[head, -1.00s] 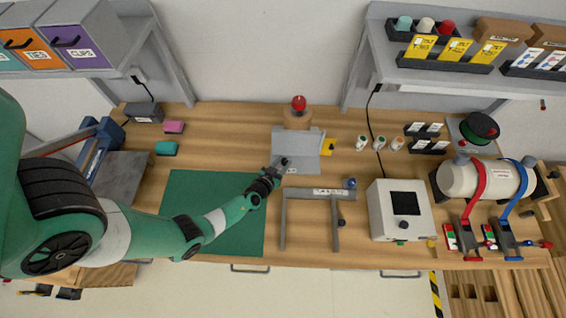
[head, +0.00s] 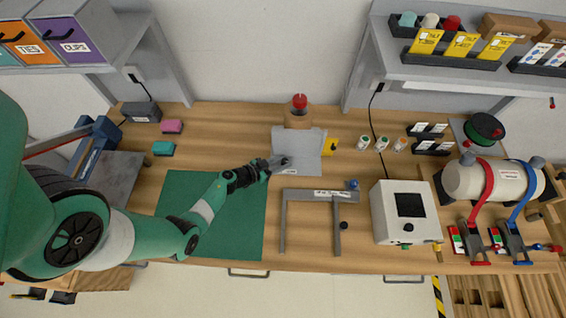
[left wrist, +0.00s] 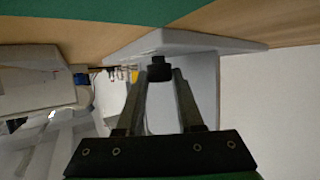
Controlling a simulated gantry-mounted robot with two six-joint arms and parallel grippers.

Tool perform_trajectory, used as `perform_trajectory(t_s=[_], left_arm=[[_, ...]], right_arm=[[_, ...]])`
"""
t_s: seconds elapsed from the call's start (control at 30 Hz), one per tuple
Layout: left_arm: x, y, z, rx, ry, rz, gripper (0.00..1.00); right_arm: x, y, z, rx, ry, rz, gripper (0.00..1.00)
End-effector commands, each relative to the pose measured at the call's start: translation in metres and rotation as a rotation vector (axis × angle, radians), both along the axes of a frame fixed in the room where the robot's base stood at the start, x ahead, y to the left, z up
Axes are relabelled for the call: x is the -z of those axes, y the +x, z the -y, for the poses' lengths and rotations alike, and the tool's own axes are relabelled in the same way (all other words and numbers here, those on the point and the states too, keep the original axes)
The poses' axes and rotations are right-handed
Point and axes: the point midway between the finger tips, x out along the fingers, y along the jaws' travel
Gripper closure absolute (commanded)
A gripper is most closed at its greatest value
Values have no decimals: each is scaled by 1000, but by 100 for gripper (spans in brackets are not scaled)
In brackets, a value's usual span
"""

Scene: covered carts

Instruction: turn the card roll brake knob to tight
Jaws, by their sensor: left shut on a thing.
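A small dark knob (head: 284,161) sits at the left part of a grey sheet-metal stand (head: 308,148) on the bench. My left gripper (head: 270,163) reaches it from the left, with its fingers at the knob. In the left wrist view, the two fingers (left wrist: 160,82) are closed around a black knob (left wrist: 159,66) in front of the pale grey stand (left wrist: 185,42). The knob's pointer and setting cannot be made out. The label by the stand is too small to read. My right gripper is not in view.
A green mat (head: 233,217) lies below my left arm. A red-topped item on a wooden block (head: 298,117) stands behind the stand, and a yellow piece (head: 330,146) at its right. A grey frame (head: 318,195) and a white box with a dark screen (head: 405,213) are farther right.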

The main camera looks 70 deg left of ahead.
Motion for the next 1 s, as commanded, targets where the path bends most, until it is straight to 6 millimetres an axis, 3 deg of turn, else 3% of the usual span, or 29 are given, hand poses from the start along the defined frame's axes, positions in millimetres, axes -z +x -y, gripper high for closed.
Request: perform_trajectory(t_s=[0.2,0.5,1.0], left_arm=[[-1,0,-6,199,3,1,100],[2,1,-9,455,7,6,100],[-2,1,-10,648,4,7,100]], right_arm=[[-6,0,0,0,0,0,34],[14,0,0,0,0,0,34],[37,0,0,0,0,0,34]])
